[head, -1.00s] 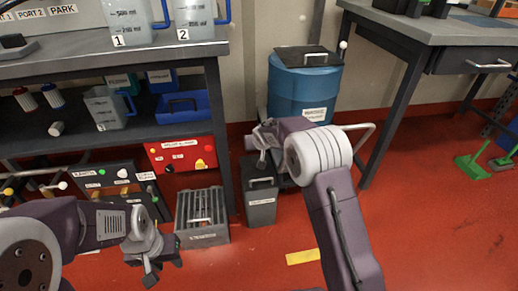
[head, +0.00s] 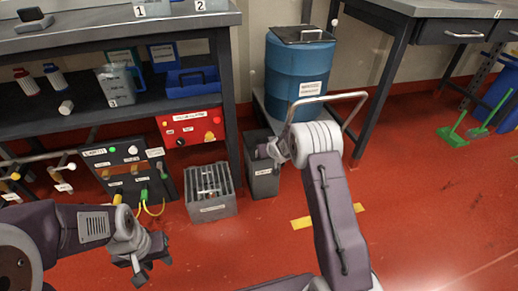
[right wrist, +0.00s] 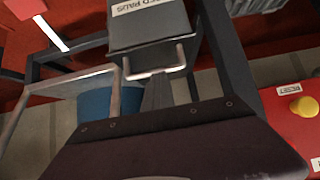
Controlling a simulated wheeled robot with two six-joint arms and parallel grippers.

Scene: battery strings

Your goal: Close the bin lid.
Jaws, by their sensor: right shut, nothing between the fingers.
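A small dark grey bin (head: 263,182) with a pale label stands on the floor beside a drum. In the right wrist view, a labelled grey bin (right wrist: 150,38) with a metal handle is at the top. My right gripper (head: 272,150) is shut and empty at the bin's top; its shut fingers (right wrist: 157,92) show close to the handle, but contact is unclear. The gripper covers part of the bin's top, so the lid's angle is hard to tell. My left gripper (head: 145,268) is open and empty at lower left, well away from the bin.
A blue drum (head: 297,75) with a black lid stands on a low cart with a metal rail (head: 335,98). A grey slatted crate (head: 210,208) stands left of the bin. Shelving (head: 228,105) rises behind.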

